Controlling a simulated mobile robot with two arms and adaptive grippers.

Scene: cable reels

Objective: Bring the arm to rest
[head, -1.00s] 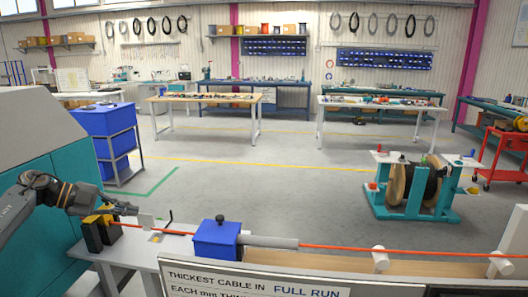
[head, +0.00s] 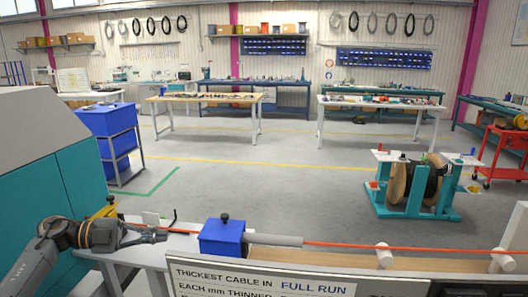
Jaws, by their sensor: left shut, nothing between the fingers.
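My left arm comes in from the lower left. My left gripper (head: 160,236), dark grey, is shut and empty over the left end of the bench. It is in front of the orange cable's left end, beside a small upright white plate (head: 151,218). I cannot tell whether it touches either. A yellow part (head: 107,208) shows behind the arm, most of it hidden. The orange cable (head: 345,247) runs right from a blue box (head: 222,238) with a dark knob, through a grey tube (head: 272,240). My right gripper is not in view.
A sign panel (head: 270,281) stands at the front of the bench. A teal machine (head: 60,185) is at left, close to the arm. A blue bin rack (head: 108,135) and a teal reel stand (head: 415,200) are on the floor beyond. The floor between (head: 265,185) is clear.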

